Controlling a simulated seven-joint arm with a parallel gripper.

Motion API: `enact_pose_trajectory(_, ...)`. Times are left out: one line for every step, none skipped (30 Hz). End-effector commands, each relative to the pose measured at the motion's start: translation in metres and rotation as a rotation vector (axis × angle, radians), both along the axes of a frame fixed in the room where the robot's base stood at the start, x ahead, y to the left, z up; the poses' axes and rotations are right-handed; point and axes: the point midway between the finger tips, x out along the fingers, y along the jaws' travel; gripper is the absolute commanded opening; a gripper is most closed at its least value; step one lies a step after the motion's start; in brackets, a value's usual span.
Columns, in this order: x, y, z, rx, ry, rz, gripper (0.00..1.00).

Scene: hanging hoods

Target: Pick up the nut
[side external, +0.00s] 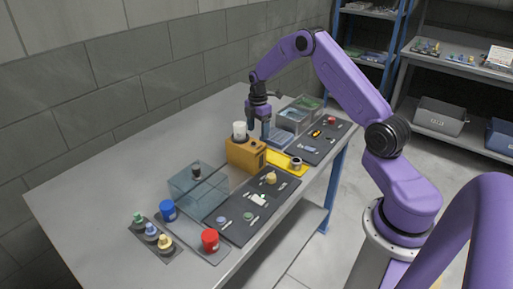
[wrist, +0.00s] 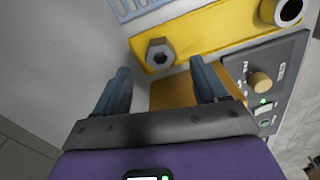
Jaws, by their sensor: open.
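In the wrist view a grey hexagonal nut (wrist: 160,54) with a dark hole lies on a yellow tray (wrist: 215,30), near its left end. My gripper (wrist: 160,68) is open, with its two blue-grey fingers apart and nothing between them. The nut appears just beyond the fingertips, between their lines. In the side external view my gripper (side external: 259,127) points down above the far end of the yellow tray (side external: 277,160), behind the orange box. I cannot make out the nut in that view.
An orange box (side external: 246,155) with a white cylinder (side external: 240,131) stands close to my gripper. A dark-holed ring (side external: 296,163) sits on the tray's other end. The table's wall side is clear.

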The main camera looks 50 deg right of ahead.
Motion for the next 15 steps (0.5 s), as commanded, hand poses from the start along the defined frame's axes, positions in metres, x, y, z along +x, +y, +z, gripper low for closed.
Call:
enact_pose_trajectory(0.0, 0.0, -0.002, 0.0, 0.0, 0.0, 0.72)
enact_pose_trajectory(0.0, 0.0, -0.004, 0.0, 0.0, 0.0, 0.72)
enact_pose_trajectory(0.0, 0.001, -0.007, 0.0, 0.0, 0.0, 0.72)
enact_pose_trajectory(0.0, 0.001, -0.01, 0.0, 0.001, 0.0, 0.72)
enact_pose_trajectory(0.0, 0.002, -0.013, 0.0, 0.001, 0.0, 0.72)
enact_pose_trajectory(0.0, 0.003, -0.019, 0.001, 0.003, 0.0, 0.72)
enact_pose_trajectory(0.001, 0.004, -0.024, 0.001, 0.003, 0.001, 0.72)
enact_pose_trajectory(0.001, 0.005, -0.028, 0.001, 0.003, 0.002, 0.72)
enact_pose_trajectory(0.001, 0.006, -0.034, 0.001, 0.003, 0.002, 0.72)
enact_pose_trajectory(0.002, 0.006, -0.038, 0.0, 0.002, 0.001, 0.72)
enact_pose_trajectory(0.001, 0.006, -0.041, 0.0, 0.002, 0.0, 0.72)
enact_pose_trajectory(0.002, 0.006, -0.046, 0.0, 0.002, 0.0, 0.72)
enact_pose_trajectory(0.002, 0.006, -0.048, 0.0, 0.001, 0.0, 0.72)
enact_pose_trajectory(0.002, 0.006, -0.05, 0.0, 0.001, 0.0, 0.72)
enact_pose_trajectory(0.002, 0.006, -0.053, 0.0, 0.001, 0.0, 0.72)
